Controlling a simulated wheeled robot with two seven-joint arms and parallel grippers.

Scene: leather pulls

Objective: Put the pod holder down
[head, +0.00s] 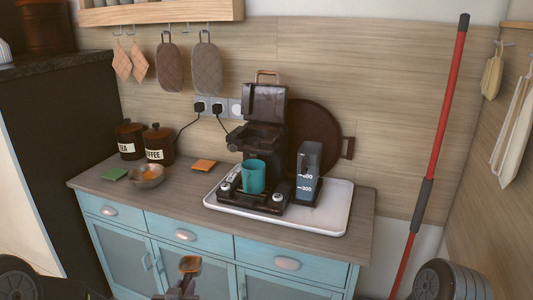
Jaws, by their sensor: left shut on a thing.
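My left gripper (180,284) is at the bottom centre of the head view, in front of the blue cabinet. It is shut on the pod holder (189,264), a small brown and orange cup-like piece, held in the air apart from the counter. The black coffee machine (258,138) stands on a white tray (332,220) with its lid (265,103) raised. A teal mug (254,176) stands at the front of the machine. My right gripper is not in view.
On the wooden counter (180,207) are a metal bowl (147,177), a green square (114,174), an orange square (203,165) and two dark canisters labelled tea (129,140) and coffee (158,143). The counter left of the tray is partly clear. A red pole (441,125) leans at the right.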

